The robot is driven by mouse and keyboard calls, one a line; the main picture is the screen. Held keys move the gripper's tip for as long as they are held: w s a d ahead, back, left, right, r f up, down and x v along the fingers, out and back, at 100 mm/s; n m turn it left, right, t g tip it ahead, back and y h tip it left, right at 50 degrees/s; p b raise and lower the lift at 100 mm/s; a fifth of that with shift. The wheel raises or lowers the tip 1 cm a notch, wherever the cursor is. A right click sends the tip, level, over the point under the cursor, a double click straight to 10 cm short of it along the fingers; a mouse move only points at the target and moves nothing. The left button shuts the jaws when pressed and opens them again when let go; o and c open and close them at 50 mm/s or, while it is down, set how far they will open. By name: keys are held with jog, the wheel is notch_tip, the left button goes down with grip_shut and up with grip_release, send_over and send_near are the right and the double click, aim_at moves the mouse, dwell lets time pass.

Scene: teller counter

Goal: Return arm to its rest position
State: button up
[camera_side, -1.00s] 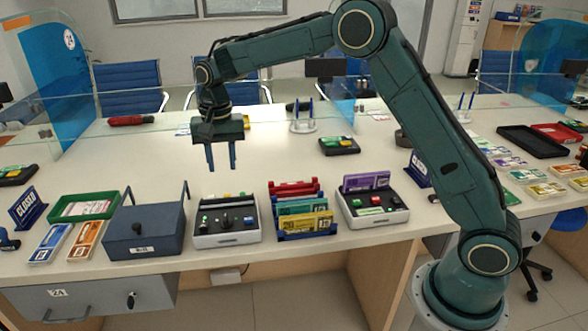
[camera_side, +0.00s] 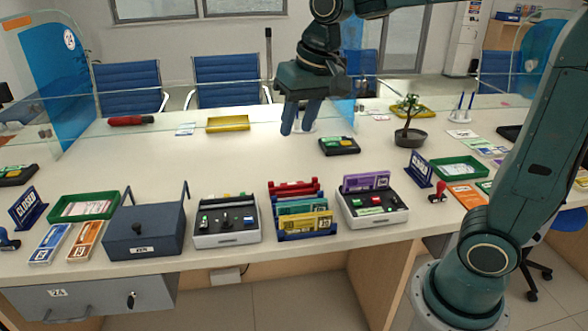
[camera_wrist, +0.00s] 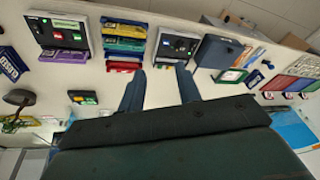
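My gripper (camera_side: 301,118) hangs high above the counter (camera_side: 250,155), toward its back in the side view, with its fingers pointing down. In the wrist view, the two blue fingers (camera_wrist: 160,88) are spread apart with nothing between them. The gripper is open and empty, clear of everything on the counter. My arm reaches in from the right of the side view, and its upper part runs out of the top of the picture.
Along the front edge stand a dark blue box (camera_side: 145,232), a device with knobs (camera_side: 225,220), a card rack (camera_side: 303,212) and a device with a purple card (camera_side: 373,204). A potted plant (camera_side: 410,137) and glass partitions stand farther back.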

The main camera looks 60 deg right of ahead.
jog(key=s+d+f+n+t, duration=0.1)
jog(key=s+f+n+t, duration=0.1)
jog(key=s, duration=1.5)
jog(key=shift+f+n, duration=0.5)
jog(key=shift+n, duration=0.4)
